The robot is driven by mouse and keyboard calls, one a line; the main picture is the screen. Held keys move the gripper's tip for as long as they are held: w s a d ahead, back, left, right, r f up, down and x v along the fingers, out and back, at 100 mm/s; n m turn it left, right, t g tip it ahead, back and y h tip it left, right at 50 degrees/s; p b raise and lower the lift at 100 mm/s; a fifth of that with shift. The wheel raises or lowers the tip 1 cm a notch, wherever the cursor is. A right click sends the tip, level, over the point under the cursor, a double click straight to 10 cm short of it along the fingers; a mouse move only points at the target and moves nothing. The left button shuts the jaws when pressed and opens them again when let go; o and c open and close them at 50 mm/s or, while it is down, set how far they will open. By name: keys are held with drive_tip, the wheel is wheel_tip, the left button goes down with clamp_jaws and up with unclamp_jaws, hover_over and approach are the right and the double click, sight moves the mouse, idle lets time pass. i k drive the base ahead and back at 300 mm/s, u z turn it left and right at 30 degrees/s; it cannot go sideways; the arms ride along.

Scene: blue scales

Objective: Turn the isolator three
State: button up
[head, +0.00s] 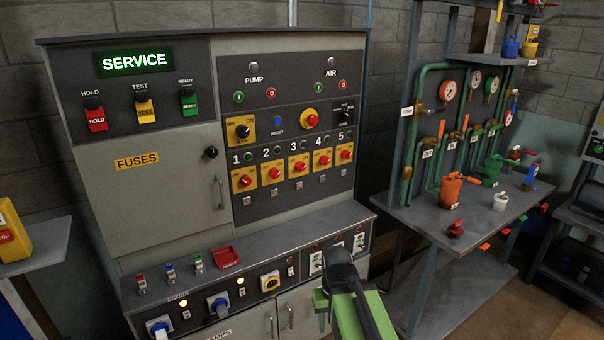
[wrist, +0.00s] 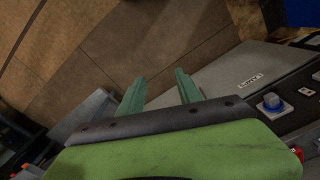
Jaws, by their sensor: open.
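Isolator three (head: 300,168) is a red rotary knob on a yellow plate, under the white number 3. It sits in a row of several like knobs on the dark panel of the grey cabinet. The knob's exact angle is too small to tell. My gripper (wrist: 160,88) is open and empty in the wrist view, with its two green fingers apart. In the head view my arm is low in front of the cabinet's right part, below and right of isolator three and apart from it. Isolator three does not show in the wrist view.
A sloped console (head: 240,250) with switches and sockets juts out below the panel. Isolators two (head: 274,174) and four (head: 323,162) sit close on either side. A bench (head: 470,222) with pipes, gauges and an orange can stands at the right. The floor between is clear.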

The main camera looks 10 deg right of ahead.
sight(300, 166)
drive_tip(key=z, duration=0.25)
drive_tip(key=k, duration=0.1)
drive_tip(key=u, duration=3.1)
drive_tip(key=k, duration=1.05)
drive_tip(key=z, duration=1.45)
drive_tip(key=i, duration=1)
drive_tip(key=u, duration=0.15)
